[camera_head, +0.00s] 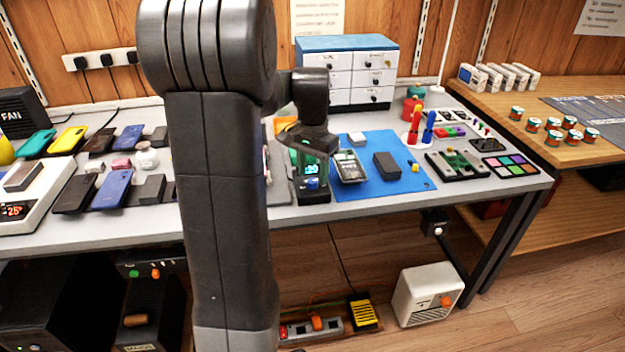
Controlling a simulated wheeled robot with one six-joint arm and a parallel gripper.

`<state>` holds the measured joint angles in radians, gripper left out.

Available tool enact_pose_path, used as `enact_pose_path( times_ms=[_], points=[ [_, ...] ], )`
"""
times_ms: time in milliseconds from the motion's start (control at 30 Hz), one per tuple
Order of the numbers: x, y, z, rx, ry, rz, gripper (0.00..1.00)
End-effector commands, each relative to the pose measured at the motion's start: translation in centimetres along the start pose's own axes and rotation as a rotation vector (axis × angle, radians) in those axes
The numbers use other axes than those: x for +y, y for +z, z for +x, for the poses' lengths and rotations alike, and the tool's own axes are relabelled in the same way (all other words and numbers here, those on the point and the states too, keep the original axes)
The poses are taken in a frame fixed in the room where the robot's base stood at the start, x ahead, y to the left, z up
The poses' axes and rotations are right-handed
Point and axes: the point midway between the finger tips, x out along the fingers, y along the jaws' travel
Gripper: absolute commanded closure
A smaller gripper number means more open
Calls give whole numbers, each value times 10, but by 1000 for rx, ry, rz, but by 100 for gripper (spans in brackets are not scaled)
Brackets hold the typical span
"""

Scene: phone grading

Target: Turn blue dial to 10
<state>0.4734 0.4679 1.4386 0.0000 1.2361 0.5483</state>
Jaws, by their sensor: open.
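The blue dial (312,183) sits low on the front of a small black device (312,196) on the grey workbench, at the left edge of the blue mat. A lit green-blue display (312,169) is just above the dial; its digits are too small to read surely. My gripper (306,146) is open, above and in front of the device's upper part. It partly hides the top of the device, and I see nothing between its fingers. I cannot tell whether it touches the device. The dial itself shows clear below it.
On the blue mat (373,204), a phone-like unit (349,167) and a dark block (387,165) lie right of the device. A drawer cabinet (347,72) stands behind. Several phones lie at left. My arm hides the bench's middle left.

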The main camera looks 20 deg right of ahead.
Motion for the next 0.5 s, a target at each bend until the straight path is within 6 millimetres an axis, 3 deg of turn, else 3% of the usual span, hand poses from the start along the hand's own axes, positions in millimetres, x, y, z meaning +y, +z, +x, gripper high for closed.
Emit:
enact_pose_path(
  times_ms=[200,500],
  points=[
    [0,0,18,0,0,0,53],
    [0,0,20,1,-1,0,53]
  ],
)
